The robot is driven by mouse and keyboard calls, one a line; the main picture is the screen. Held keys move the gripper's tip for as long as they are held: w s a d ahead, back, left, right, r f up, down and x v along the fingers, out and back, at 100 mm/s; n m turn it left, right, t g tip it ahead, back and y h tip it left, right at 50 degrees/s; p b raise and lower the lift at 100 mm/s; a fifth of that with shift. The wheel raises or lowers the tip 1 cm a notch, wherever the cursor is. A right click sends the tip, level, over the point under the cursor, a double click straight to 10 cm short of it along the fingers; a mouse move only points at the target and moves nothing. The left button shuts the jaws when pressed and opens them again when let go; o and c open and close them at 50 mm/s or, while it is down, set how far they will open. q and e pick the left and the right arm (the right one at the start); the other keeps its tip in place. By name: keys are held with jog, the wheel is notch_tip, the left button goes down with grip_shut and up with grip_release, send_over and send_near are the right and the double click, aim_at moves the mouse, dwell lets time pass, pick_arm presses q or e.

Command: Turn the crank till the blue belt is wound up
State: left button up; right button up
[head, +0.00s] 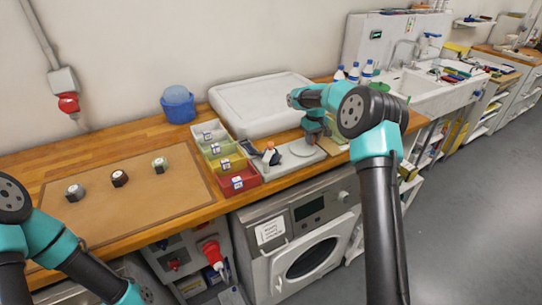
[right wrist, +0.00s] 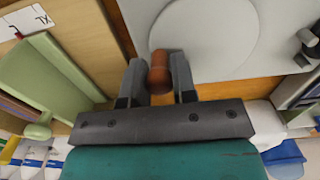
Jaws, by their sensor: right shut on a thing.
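My right gripper (head: 314,138) is over the grey plate (head: 298,160) near the bench's front edge. In the right wrist view its two fingers (right wrist: 159,82) are shut on a brown-orange crank knob (right wrist: 159,62). The knob stands over a pale grey round disc (right wrist: 205,40); the rest of the crank cannot be made out. A dark blue bundle (head: 271,158), perhaps the belt, lies at the plate's left end, with an orange and white bit by it. How much of it is wound I cannot tell. My left arm enters at lower left; its gripper is out of view.
A row of coloured bins (head: 238,181) stands left of the plate. A large pale lid-like box (head: 262,103) lies behind. A brown mat (head: 125,205) holds three small round items. Bottles and a sink (head: 415,85) are at right.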

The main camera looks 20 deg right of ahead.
jog(key=shift+w, duration=0.1)
jog(key=shift+w+a, duration=0.3)
jog(key=shift+w, duration=0.4)
jog(key=shift+o, duration=0.2)
jog(key=shift+w+a, duration=0.4)
jog(key=shift+o, duration=0.8)
jog(key=shift+w+a, duration=0.2)
jog(key=shift+a, duration=0.1)
jog(key=shift+a, duration=0.1)
